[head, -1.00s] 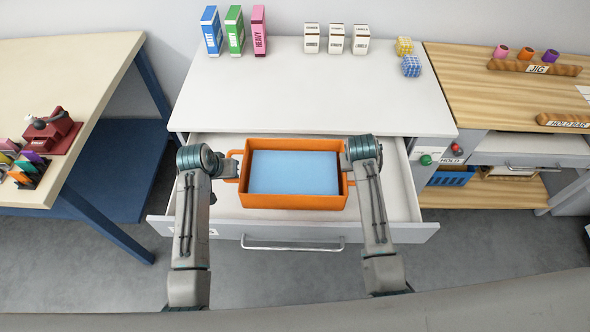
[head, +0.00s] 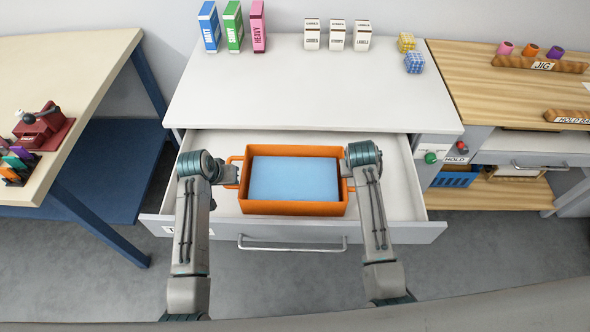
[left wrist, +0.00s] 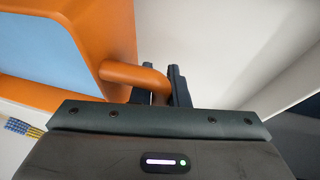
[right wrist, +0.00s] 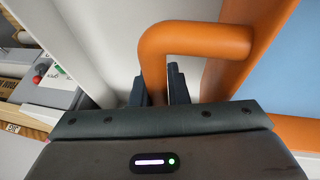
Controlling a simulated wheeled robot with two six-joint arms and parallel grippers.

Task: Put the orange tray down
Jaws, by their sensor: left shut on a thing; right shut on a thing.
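The orange tray (head: 296,209) has a light blue inside surface and a looped handle at each end. In the head view it is over the open drawer (head: 405,195) of the white-topped bench; I cannot tell whether it touches the drawer floor. My left gripper (head: 231,174) is shut on the tray's left handle, which shows between the fingers in the left wrist view (left wrist: 150,82). My right gripper (head: 348,172) is shut on the right handle, seen in the right wrist view (right wrist: 155,75). The tray looks level.
The bench top (head: 300,90) is clear in the middle. Blue, green and pink boxes (head: 233,27), small white boxes (head: 336,35) and two patterned cubes (head: 410,53) stand at its back. A wooden bench (head: 500,95) is on the right, a cream table (head: 60,80) on the left.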

